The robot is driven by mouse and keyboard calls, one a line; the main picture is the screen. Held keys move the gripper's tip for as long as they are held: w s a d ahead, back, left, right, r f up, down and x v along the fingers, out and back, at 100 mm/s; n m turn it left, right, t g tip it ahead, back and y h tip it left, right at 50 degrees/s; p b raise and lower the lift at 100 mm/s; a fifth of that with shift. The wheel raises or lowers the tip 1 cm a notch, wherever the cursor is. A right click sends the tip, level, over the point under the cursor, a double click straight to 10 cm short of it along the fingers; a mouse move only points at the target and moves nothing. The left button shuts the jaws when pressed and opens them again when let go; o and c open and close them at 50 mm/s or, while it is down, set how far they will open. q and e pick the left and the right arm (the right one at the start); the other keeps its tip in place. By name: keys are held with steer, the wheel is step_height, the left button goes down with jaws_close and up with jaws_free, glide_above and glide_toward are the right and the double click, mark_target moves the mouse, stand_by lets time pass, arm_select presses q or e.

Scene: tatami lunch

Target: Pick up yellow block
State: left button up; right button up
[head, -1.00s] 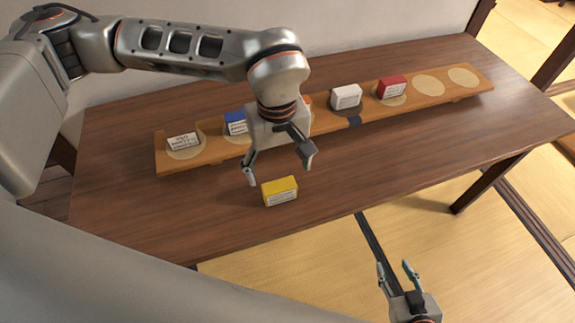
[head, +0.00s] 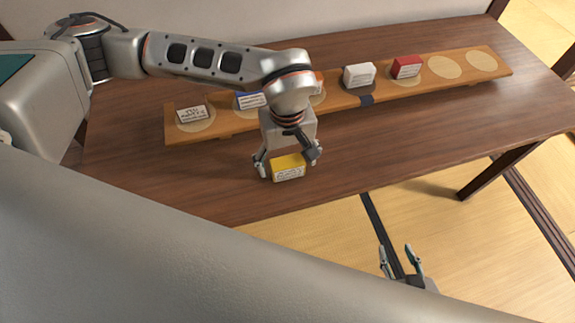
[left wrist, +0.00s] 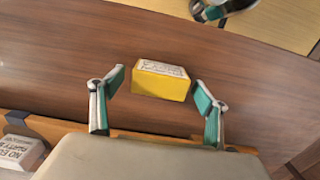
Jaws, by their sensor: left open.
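The yellow block (head: 288,168) lies on the brown table near its front edge, with a white printed label on one face. In the left wrist view the yellow block (left wrist: 161,80) sits between and slightly beyond the fingertips, with a gap on both sides. My left gripper (head: 291,168) is open and stands just behind and around the block, its fingers to either side; its fingertips also show in the left wrist view (left wrist: 159,89). My right gripper (head: 399,258) is open and empty, low in front of the table, over the tatami floor.
A long wooden board (head: 300,104) with pale round spots lies at the back of the table (head: 235,195). On it stand a white block (head: 359,75), a red block (head: 406,67), a blue block (head: 251,100) and another white block (head: 191,114). The table's right front is clear.

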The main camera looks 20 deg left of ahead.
arm_select(q)
steer(key=c, duration=1.2)
steer(key=shift+r, duration=0.15)
